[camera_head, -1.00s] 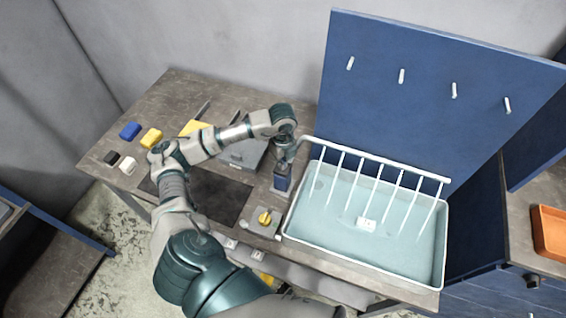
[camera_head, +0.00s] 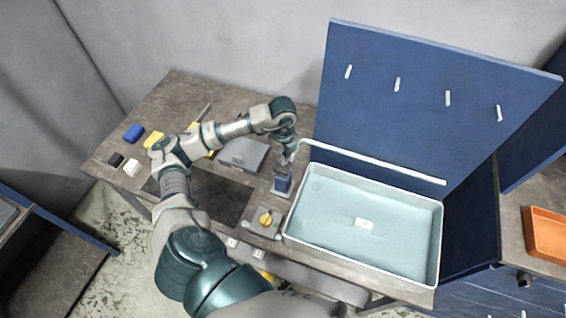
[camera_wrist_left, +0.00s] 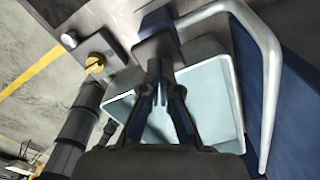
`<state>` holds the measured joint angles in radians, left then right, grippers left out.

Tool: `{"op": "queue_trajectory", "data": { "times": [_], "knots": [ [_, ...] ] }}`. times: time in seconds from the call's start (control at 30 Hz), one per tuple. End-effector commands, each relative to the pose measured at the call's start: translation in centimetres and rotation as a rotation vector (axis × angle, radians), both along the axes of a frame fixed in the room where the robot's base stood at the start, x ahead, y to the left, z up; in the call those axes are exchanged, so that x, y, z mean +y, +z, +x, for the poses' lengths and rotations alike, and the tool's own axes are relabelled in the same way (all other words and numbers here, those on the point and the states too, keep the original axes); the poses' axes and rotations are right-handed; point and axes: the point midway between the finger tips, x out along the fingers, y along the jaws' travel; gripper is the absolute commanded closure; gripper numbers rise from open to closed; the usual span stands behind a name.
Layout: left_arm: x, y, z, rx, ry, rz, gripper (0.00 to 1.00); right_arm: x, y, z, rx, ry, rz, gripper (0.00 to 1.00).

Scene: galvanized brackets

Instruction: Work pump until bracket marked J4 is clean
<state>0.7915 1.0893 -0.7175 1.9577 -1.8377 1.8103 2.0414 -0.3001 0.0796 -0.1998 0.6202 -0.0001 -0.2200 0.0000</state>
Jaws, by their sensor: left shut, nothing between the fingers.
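A shallow basin (camera_head: 437,250) of pale blue liquid stands on the bench. A small blue block, apparently the pump (camera_head: 282,184), stands at the basin's left edge. My left gripper (camera_head: 289,160) is shut and empty just above it, pointing down; I cannot tell whether they touch. In the left wrist view the gripper (camera_wrist_left: 160,95) lies in front of the basin (camera_wrist_left: 222,105). A pale pipe (camera_head: 375,162) runs along the basin's back with no streams falling. My right gripper is not in view.
A yellow knob (camera_head: 266,218) is on a plate left of the basin. A blue pegboard (camera_head: 430,110) rises behind it. A grey flat item (camera_head: 243,154), blue block (camera_head: 133,133) and yellow block (camera_head: 153,138) lie left. An orange tray (camera_head: 545,235) is far right.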

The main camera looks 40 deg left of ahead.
Motion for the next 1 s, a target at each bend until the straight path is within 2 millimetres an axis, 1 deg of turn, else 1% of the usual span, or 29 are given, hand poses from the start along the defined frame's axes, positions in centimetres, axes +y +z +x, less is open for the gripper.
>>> {"op": "queue_trajectory", "data": {
  "times": [0.27, 0.37, 0.47, 0.9, 1.0],
  "knots": [
    [0.0, 0.0, 0.0, -0.001, 0.000, 0.000, 1.00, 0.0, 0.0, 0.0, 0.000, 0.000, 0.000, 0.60],
    [0.0, 0.3, 0.0, -0.001, 0.000, 0.000, 1.00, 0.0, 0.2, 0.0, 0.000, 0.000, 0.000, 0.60],
    [0.0, 1.1, 0.0, -0.002, 0.000, 0.000, 1.00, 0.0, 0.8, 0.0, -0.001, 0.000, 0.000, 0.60],
    [0.0, 5.9, 0.0, -0.002, 0.001, 0.001, 1.00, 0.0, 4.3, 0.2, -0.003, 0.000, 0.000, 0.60],
    [0.0, 6.2, 0.0, -0.002, 0.000, 0.000, 1.00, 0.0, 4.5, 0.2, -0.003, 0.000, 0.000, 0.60]
  ]
}}
